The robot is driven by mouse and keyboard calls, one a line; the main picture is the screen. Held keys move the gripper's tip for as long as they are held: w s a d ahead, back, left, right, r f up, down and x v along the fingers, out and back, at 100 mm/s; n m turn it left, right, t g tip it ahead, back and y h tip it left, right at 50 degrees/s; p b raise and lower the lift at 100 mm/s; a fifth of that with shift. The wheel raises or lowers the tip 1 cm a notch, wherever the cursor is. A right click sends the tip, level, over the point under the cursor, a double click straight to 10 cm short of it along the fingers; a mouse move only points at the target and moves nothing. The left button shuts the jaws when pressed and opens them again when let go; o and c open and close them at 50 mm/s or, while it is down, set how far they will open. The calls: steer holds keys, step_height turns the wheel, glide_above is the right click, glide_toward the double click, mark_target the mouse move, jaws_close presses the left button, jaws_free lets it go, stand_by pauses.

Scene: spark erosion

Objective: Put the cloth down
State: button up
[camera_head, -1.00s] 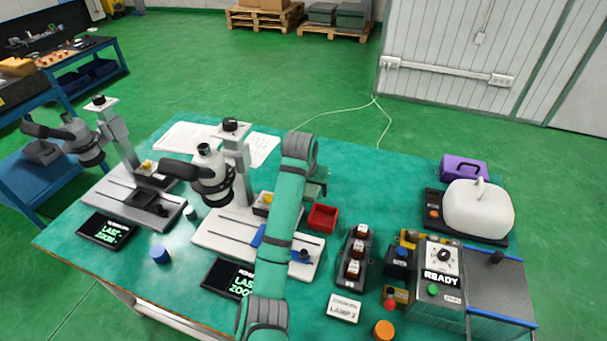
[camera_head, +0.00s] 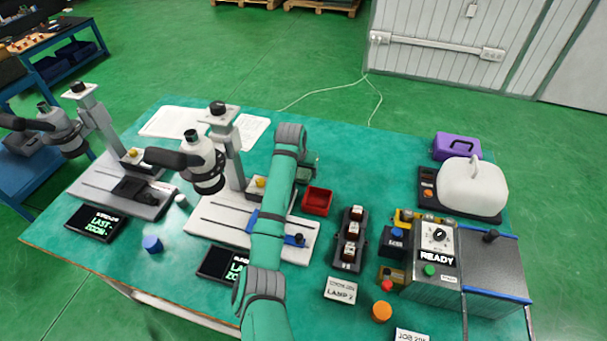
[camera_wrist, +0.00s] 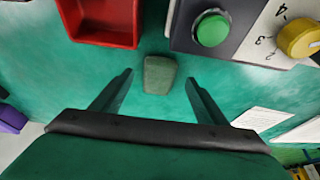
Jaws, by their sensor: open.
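A small grey-green pad, which looks like the folded cloth (camera_wrist: 159,75), lies on the green table top in the wrist view. My gripper (camera_wrist: 160,78) is open, with one finger on each side of the pad. There is a visible gap between the pad and each finger. I cannot tell how high the fingers are above the table. In the head view my green arm reaches over the table and hides the gripper's jaws; I cannot make out the cloth there.
A red bin (camera_wrist: 100,22) and a box with a green button (camera_wrist: 211,30) and yellow knob (camera_wrist: 300,38) are close by. In the head view, microscopes (camera_head: 205,165) stand left of my arm. The red bin (camera_head: 317,202) and a control box (camera_head: 437,262) stand right.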

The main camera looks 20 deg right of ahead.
steer(key=shift+x, duration=1)
steer(key=shift+d, duration=0.1)
steer(key=c, duration=1.2)
steer(key=shift+c, duration=0.2)
